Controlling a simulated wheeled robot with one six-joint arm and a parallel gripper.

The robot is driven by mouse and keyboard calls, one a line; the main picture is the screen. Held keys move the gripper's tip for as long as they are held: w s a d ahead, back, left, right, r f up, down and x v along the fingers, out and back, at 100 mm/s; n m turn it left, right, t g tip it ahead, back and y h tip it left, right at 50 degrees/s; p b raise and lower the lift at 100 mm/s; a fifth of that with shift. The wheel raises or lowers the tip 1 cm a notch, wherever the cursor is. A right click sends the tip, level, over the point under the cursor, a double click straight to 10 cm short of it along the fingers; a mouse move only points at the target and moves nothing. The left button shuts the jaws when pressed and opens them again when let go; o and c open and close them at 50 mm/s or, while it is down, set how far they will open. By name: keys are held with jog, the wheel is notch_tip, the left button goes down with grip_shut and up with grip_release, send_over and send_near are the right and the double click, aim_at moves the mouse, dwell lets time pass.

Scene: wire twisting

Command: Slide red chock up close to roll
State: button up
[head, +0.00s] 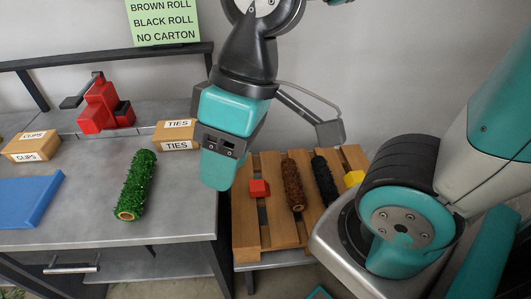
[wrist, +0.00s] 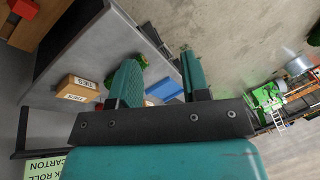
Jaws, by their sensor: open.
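The red chock (head: 259,188) sits on the wooden pallet (head: 245,226), left of the brown bristly roll (head: 293,183), with a visible gap between them. It also shows at the top left corner of the wrist view (wrist: 23,8). The black roll (head: 324,180) lies right of the brown one, and a yellow chock (head: 354,178) sits at its right. My gripper (head: 218,170) hangs above the pallet's left side and the table edge, left of the red chock and apart from it. In the wrist view its two teal fingers (wrist: 160,80) are spread with nothing held between them.
The grey table (head: 185,205) left of the pallet holds a green roll (head: 136,184), a TIES box (head: 176,135), a CLIPS box (head: 31,147), a blue mat (head: 28,200) and a red tool (head: 103,107). A green sign (head: 163,20) hangs behind.

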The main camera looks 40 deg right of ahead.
jog(key=o, duration=0.5)
jog(key=shift+w+d+f, duration=0.15)
jog(key=shift+w+f, duration=0.1)
jog(key=shift+f, duration=0.05)
jog(key=o, duration=0.3)
jog(key=w+d+f+m+b, duration=0.2)
jog(key=w+f+m+b, duration=0.1)
jog(key=w+f+m, duration=0.1)
jog(key=shift+w+m+b, duration=0.2)
jog(key=shift+m+b, duration=0.15)
jog(key=shift+m, duration=0.15)
jog(key=m+t+b, duration=0.2)
jog(key=m+b, duration=0.7)
jog(key=m, duration=0.9)
send_over(258, 185)
jog(key=s+a, duration=0.4)
jog(key=s, duration=0.1)
notch_tip(258, 185, down, 16)
jog(key=w+d+f+m+b, duration=0.1)
jog(key=d+f+m+b, duration=0.2)
jog(key=d+f+m, duration=0.4)
jog(key=d+m, duration=0.1)
jog(key=d, duration=0.1)
jog(key=shift+d+f+m+h, duration=0.3)
jog(key=shift+d+f+m, duration=0.05)
jog(key=shift+f+m, duration=0.05)
jog(key=shift+w+f+t, duration=0.1)
jog(key=shift+t, duration=0.2)
